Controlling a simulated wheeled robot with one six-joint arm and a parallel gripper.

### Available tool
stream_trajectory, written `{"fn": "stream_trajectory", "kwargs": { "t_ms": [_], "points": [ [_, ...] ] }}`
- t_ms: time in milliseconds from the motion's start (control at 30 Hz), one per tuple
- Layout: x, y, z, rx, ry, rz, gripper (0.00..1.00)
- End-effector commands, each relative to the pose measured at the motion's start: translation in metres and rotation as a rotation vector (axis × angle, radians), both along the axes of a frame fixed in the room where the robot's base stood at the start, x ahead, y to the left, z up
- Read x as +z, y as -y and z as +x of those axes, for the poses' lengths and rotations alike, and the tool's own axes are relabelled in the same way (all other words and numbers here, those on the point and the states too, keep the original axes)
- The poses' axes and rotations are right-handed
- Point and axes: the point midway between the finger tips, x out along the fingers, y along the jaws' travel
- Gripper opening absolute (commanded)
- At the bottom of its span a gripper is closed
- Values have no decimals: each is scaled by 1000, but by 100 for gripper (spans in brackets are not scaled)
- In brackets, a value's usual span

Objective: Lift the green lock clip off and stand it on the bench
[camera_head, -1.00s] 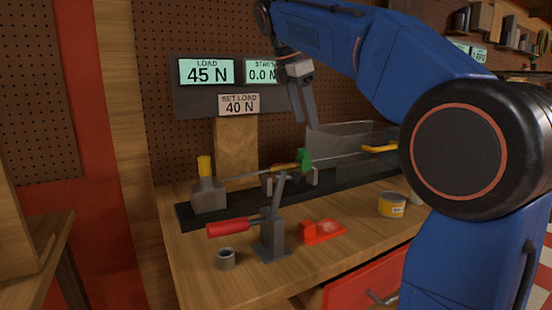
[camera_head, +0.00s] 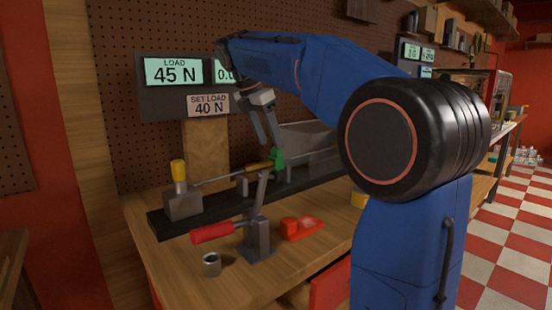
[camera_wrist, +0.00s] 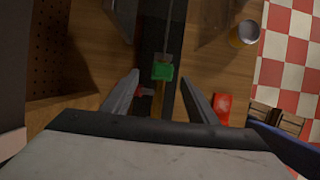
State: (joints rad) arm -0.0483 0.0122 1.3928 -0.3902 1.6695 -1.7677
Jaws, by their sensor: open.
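The green lock clip (camera_head: 277,158) sits on the thin rod of the rig, at the end of a yellow-brown section. In the wrist view the clip (camera_wrist: 162,72) lies ahead of the jaws, roughly midway between them. My gripper (camera_head: 270,140) points down just above and beside the clip in the head view, with its fingers apart. In the wrist view my gripper (camera_wrist: 160,85) is open and holds nothing. The wooden bench (camera_head: 180,262) carries the rig on a dark rail (camera_head: 225,205).
A toggle clamp with a red handle (camera_head: 212,231) stands in front of the rail. A small grey cup (camera_head: 211,265) and a red block (camera_head: 300,228) are on the bench. A yellow can (camera_wrist: 243,34) shows in the wrist view. Displays read load 45 N, set load 40 N.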

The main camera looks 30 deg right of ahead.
Motion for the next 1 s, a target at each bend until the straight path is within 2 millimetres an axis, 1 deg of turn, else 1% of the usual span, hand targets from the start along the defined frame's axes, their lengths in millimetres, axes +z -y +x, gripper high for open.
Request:
{"fn": "stream_trajectory", "kwargs": {
  "t_ms": [33,100,333,600,733,967,1000],
  "points": [
    [-6,2,0,0,-1,0,53],
    [-11,5,1,0,-1,0,53],
    [-24,10,0,-1,-1,0,53],
    [-57,23,-1,-2,-1,0,53],
    [-63,26,0,-1,0,0,53],
    [-64,26,0,-1,0,0,53],
    [-64,26,1,-1,0,0,44]
  ]
}}
